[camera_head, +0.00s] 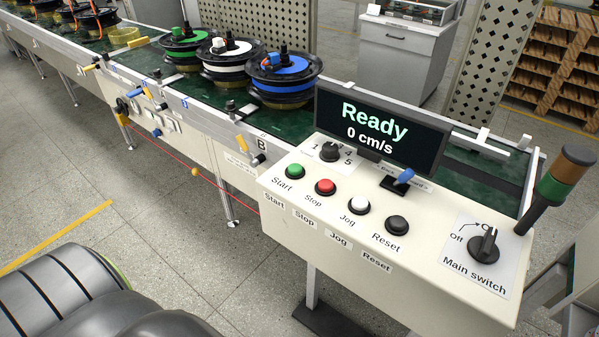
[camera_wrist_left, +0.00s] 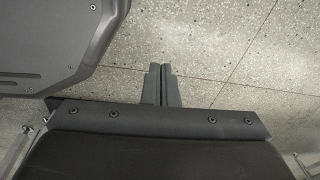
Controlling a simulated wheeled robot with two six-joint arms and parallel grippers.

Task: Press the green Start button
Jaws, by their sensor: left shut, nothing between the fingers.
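The green Start button (camera_head: 295,171) sits at the left end of the button row on the cream control panel (camera_head: 300,235). It is unobstructed, and its "Start" label is just below it. The red Stop button (camera_head: 325,187), white Jog button (camera_head: 359,206) and black Reset button (camera_head: 397,225) follow to its right. The display (camera_head: 378,128) reads "Ready" and "0 cm/s". My left gripper (camera_wrist_left: 161,68) shows in the left wrist view, its two fingers together and empty above the speckled floor. Neither gripper shows in the head view.
A black speed knob (camera_head: 330,151) sits above the buttons and the main switch (camera_head: 484,246) at the right. A signal tower (camera_head: 564,175) stands at the panel's right end. The conveyor (camera_head: 215,95) with motor hubs (camera_head: 284,78) runs behind. Open floor (camera_head: 190,240) lies to the left.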

